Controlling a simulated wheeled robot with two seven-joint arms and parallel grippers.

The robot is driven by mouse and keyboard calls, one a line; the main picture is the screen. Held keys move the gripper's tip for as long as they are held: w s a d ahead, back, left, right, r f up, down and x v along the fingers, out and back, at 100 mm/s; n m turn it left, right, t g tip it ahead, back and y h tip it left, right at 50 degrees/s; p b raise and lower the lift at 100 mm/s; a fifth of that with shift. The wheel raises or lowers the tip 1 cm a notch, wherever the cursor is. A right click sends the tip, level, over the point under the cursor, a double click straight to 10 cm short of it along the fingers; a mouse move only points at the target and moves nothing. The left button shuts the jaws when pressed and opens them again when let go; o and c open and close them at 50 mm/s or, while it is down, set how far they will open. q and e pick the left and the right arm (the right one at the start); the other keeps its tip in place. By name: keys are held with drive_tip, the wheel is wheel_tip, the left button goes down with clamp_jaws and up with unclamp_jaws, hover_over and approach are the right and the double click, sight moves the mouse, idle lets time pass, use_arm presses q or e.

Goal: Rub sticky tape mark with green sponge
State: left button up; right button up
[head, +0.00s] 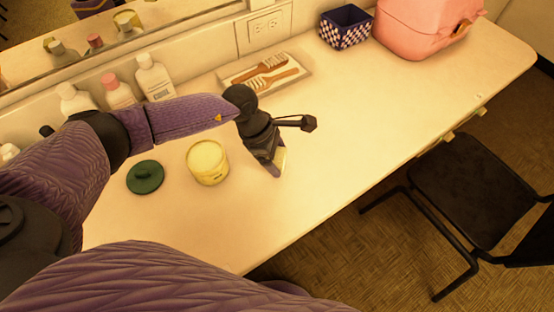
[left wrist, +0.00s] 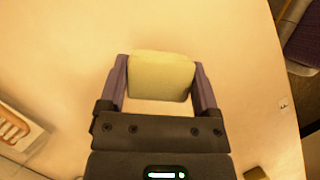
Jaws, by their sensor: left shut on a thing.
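My left gripper (head: 274,160) is shut on a block-shaped sponge (head: 280,160), which looks pale yellow-green in the warm light. In the left wrist view the sponge (left wrist: 160,76) sits between the two fingers of the gripper (left wrist: 160,85), over the bare counter. I cannot tell whether it touches the counter. A tiny mark (head: 480,96) lies near the counter's front edge at the far right, well apart from the sponge. A small mark (left wrist: 284,105) also shows near the edge in the left wrist view; it is too small to identify. My right gripper is not in view.
An open yellow jar (head: 207,163) and a green lid (head: 145,177) stand left of the gripper on the counter (head: 390,130). Behind are bottles (head: 153,78), a brush tray (head: 304,82), a checkered box (head: 346,28) and a pink case (head: 425,30). A chair (head: 475,190) stands in front.

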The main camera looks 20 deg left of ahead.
use_arm(q)
drive_tip(key=shift+r, duration=0.6)
drive_tip(key=shift+r+p, duration=0.35)
drive_tip(key=shift+p, duration=0.15)
drive_tip(key=shift+r+p, duration=0.6)
drive_tip(key=shift+r, duration=0.35)
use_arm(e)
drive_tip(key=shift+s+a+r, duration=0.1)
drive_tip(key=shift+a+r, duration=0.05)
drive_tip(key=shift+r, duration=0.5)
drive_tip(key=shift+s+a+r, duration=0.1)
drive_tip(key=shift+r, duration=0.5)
